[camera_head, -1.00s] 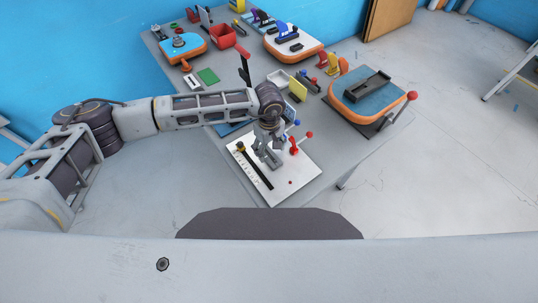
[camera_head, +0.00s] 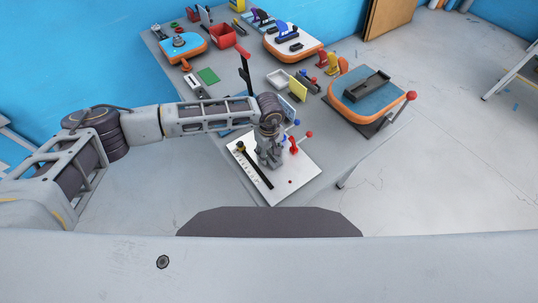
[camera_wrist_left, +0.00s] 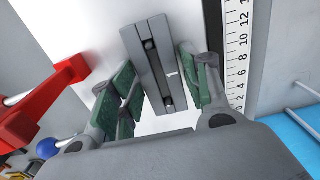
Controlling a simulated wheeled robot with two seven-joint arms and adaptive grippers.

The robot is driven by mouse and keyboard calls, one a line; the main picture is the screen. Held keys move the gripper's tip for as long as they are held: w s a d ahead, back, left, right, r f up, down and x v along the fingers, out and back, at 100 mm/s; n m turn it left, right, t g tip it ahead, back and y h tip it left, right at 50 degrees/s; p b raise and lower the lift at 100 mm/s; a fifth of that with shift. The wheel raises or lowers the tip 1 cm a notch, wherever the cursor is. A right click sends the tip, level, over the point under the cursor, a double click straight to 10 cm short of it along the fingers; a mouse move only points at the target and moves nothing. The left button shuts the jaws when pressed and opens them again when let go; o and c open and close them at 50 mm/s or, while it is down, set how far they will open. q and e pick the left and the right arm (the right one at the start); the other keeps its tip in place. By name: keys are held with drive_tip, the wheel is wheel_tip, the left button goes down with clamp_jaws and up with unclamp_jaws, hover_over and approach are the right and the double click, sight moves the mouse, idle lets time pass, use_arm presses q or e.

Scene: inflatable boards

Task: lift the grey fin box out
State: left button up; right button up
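The grey fin box (camera_wrist_left: 162,75), a long block with a slot and round holes, shows in the left wrist view over a white board (camera_wrist_left: 95,20). My left gripper (camera_wrist_left: 160,78) is open, with a green-padded finger on each side of the box and narrow gaps beside it. In the head view, my left gripper (camera_head: 269,158) is low over the white board (camera_head: 285,185) and hides most of the fin box. I cannot tell whether the box touches the board. My right gripper is not in view.
A black ruler bar (camera_head: 255,168) lies left of the gripper; its scale (camera_wrist_left: 238,55) is close by the right finger. A red lever clamp (camera_head: 293,145) stands close on the right. A blue board with an orange rim (camera_head: 345,103) is at the table's right.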

sight(269, 154)
use_arm(q)
drive_tip(key=c, duration=0.6)
drive_tip(key=shift+r, duration=0.1)
drive_tip(key=shift+r, duration=0.35)
wheel_tip(269, 154, up, 9)
drive_tip(key=shift+r+b, duration=0.1)
drive_tip(key=shift+b, duration=1)
